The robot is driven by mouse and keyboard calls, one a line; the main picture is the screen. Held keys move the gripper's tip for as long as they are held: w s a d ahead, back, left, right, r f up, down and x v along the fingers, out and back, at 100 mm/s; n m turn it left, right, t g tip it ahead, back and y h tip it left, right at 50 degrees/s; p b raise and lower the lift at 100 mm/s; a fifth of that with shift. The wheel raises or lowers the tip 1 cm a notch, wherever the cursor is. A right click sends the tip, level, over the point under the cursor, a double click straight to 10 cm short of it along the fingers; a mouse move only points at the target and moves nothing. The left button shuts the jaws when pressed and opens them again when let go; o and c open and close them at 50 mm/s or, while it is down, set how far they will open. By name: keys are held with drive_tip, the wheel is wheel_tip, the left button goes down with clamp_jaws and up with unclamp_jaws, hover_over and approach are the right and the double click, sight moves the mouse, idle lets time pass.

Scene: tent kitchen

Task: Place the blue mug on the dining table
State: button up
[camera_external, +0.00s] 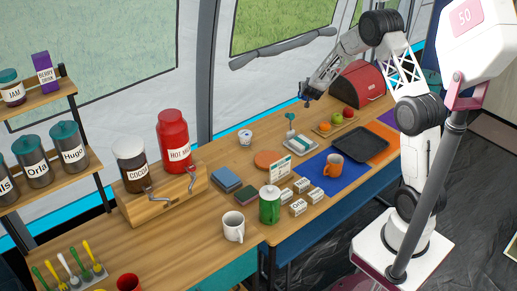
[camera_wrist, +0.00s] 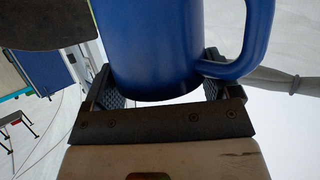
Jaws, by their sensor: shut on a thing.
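The blue mug (camera_wrist: 150,45) fills the upper middle of the wrist view, its handle to the right. My gripper (camera_wrist: 158,90) is shut on it, with a finger at each side of the body. The mug's upper part is out of the wrist view. In the external view my gripper (camera_external: 309,92) is raised over the far side of the wooden counter, and the mug is only a small dark patch there. A small table with dark legs (camera_wrist: 17,118) shows at the left of the wrist view; I cannot tell if it is the dining table.
A red bread box (camera_external: 355,88) and a fruit board (camera_external: 326,131) are near my gripper. The tent wall is behind.

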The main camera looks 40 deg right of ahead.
drive_tip(key=shift+f, duration=0.1)
drive_tip(key=shift+f, duration=3.05)
drive_tip(key=shift+f, duration=0.1)
drive_tip(key=shift+f, duration=1.75)
drive_tip(key=shift+f, duration=0.15)
drive_tip(key=o, duration=1.1)
drive_tip(key=shift+c, duration=0.2)
drive_tip(key=v, duration=1.2)
